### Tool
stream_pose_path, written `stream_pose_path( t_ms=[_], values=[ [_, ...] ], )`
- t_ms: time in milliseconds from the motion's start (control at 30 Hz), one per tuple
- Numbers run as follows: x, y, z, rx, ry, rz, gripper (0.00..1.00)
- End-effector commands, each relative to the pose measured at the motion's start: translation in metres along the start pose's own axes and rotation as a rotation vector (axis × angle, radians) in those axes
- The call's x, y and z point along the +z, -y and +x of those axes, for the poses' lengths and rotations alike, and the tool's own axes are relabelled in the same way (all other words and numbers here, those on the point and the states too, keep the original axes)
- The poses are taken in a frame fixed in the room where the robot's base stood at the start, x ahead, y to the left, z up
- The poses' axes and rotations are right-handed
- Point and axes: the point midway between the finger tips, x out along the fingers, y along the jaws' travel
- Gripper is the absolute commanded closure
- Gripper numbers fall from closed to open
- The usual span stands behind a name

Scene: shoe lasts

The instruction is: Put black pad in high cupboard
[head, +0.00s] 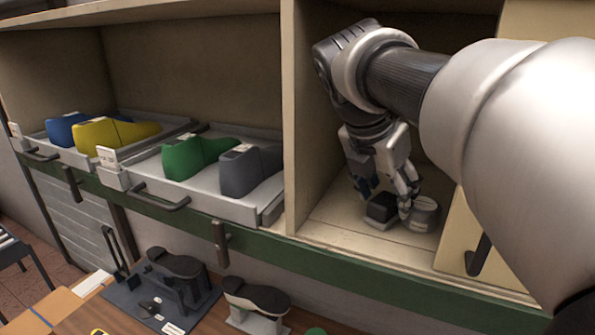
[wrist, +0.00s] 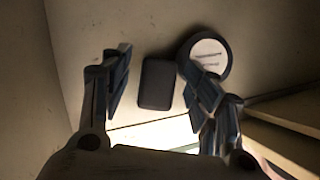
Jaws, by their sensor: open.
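The black pad (head: 382,207) rests on the floor of the open cupboard compartment (head: 330,215), at the right in the head view. It shows as a dark rounded block in the wrist view (wrist: 157,84). My gripper (head: 384,200) is inside the compartment just above the pad. In the wrist view its open fingers (wrist: 160,85) are spread on either side of the pad, with gaps visible between the pad and the left finger. A round grey tin (head: 424,213) with a white label stands right beside the pad. In the wrist view the right finger overlaps the tin (wrist: 207,54).
The compartment has a divider wall (head: 294,120) on its left and a cream door (head: 470,235) at its right. Left of the divider, trays (head: 200,198) hold blue, yellow, green and grey shoe lasts. Below, a workbench (head: 75,315) carries black-topped stands (head: 258,297).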

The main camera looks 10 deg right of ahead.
Motion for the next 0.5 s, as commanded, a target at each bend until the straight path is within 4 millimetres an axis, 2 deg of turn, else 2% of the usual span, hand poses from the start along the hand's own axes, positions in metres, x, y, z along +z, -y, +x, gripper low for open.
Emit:
stream_pose_path(
  t_ms=[167,500],
  values=[
    [0.001,-0.001,-0.015,0.003,0.003,0.000,0.44],
    [0.002,-0.001,-0.087,0.005,0.005,-0.001,0.44]
  ],
)
